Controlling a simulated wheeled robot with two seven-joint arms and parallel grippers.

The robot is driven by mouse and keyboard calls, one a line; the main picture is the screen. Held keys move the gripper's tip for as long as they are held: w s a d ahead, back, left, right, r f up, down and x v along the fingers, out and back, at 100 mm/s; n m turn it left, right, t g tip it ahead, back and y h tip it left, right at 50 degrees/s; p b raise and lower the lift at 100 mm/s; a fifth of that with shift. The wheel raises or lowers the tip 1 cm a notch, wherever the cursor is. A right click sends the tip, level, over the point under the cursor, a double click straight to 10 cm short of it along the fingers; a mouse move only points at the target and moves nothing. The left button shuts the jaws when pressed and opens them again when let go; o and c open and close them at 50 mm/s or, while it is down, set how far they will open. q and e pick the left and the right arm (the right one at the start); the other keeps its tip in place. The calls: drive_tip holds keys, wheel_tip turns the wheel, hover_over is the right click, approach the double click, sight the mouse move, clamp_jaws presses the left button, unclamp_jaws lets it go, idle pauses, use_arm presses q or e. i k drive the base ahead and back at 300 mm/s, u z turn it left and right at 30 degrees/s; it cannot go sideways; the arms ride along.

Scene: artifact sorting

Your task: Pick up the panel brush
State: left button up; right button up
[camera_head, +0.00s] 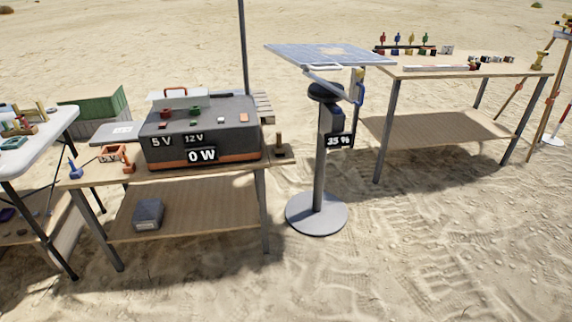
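Neither of my grippers is in view. I cannot tell for sure which thing is the panel brush. A small brown upright piece on a flat base (279,147) stands at the right end of the middle wooden table (232,172). A small blue upright item (74,169) stands at that table's left end.
A dark power box (200,135) reading "0 W" fills much of the middle table. The stand's round base (317,213) rests on sand. A white table (50,133) is at left, another wooden table (455,70) at back right. Open sand lies in front.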

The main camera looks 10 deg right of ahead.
sight(280, 149)
drive_tip(key=u, duration=0.65)
drive_tip(key=i, duration=1.65)
drive_tip(key=z, duration=0.9)
drive_tip(key=i, duration=0.7)
